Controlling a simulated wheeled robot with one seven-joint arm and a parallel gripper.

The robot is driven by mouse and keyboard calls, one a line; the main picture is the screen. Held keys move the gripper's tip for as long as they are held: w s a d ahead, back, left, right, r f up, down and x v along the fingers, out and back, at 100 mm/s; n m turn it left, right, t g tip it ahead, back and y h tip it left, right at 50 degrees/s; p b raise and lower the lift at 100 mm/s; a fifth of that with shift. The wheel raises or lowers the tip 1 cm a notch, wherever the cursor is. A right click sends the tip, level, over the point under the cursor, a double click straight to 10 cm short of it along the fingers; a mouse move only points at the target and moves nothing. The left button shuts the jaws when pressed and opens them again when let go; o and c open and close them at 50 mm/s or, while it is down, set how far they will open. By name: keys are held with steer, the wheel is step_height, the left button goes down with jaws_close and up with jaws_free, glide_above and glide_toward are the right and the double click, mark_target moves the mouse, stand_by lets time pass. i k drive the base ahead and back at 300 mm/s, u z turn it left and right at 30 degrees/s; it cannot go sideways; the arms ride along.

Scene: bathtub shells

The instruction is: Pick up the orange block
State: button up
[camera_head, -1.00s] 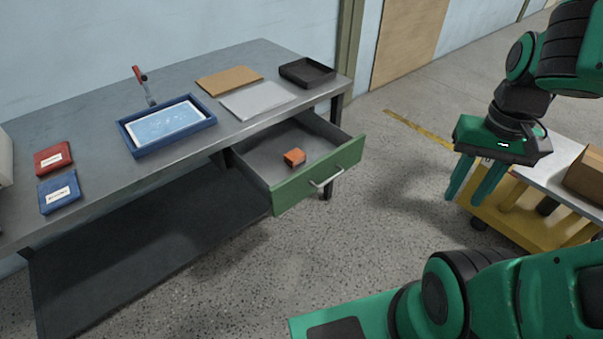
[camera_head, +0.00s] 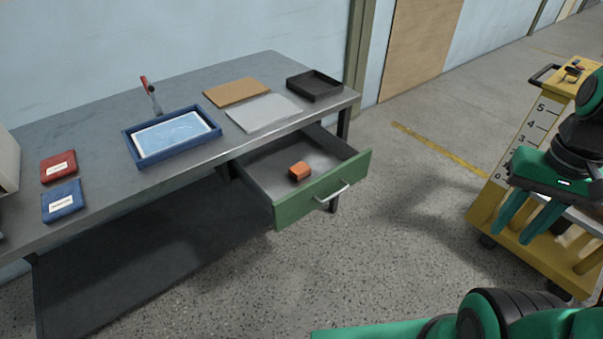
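The orange block (camera_head: 299,171) lies inside the open drawer (camera_head: 326,196) under the right end of the workbench. The drawer has a green front with a pale handle. My gripper (camera_head: 529,232) hangs at the right of the view, well to the right of the drawer and apart from the block. Its two green fingers point down with a gap between them, and nothing shows between them.
The grey workbench (camera_head: 100,130) holds a blue tray (camera_head: 165,158), a black tray (camera_head: 314,88), a brown board (camera_head: 237,92), and red and blue packets at left. A yellow cart (camera_head: 520,140) stands at right behind my gripper. Speckled floor (camera_head: 400,220) between drawer and cart is clear.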

mark_target(299, 172)
steer(key=i, duration=1)
